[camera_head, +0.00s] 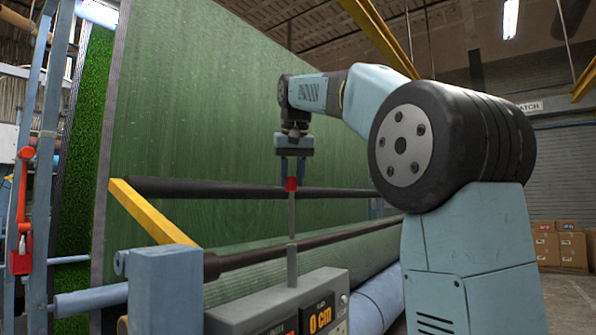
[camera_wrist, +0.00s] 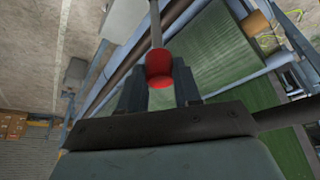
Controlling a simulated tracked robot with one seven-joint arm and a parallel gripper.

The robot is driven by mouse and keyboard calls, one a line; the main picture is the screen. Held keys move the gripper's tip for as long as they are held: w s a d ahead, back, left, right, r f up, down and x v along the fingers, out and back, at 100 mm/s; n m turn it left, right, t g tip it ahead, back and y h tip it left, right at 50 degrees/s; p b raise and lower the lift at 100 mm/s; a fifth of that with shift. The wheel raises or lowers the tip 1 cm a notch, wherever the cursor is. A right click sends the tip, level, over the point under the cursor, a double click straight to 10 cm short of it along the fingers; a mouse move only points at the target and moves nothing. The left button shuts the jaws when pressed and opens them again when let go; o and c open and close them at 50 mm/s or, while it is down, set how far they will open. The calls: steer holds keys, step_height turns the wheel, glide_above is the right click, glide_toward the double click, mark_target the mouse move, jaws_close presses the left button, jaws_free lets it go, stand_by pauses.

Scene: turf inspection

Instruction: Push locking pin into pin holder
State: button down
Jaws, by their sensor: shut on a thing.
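My gripper (camera_head: 291,176) points down and is shut on the red knob (camera_head: 291,185) at the top of a slim upright grey lever (camera_head: 291,232). The lever rises from a grey control box (camera_head: 275,298) with a "0 cm" display (camera_head: 321,314). In the wrist view the red knob (camera_wrist: 158,63) sits between the two dark fingers of my gripper (camera_wrist: 158,82). A red handled part (camera_head: 22,205) hangs on the blue frame at the far left, apart from my gripper. I cannot tell whether it is the locking pin. I cannot make out the pin holder.
A large green turf sheet (camera_head: 215,110) stands behind the lever, with dark rollers (camera_head: 245,188) across it. A yellow bar (camera_head: 152,212) and a blue post (camera_head: 165,290) stand left of the box. Cardboard boxes (camera_head: 560,245) are at the far right, beside open floor.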

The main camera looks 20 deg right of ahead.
mark_target(292, 219)
steer(key=shift+f, duration=5.55)
steer(key=c, duration=0.7)
jaws_free()
steer(key=v, duration=1.4)
steer(key=shift+d, duration=0.1)
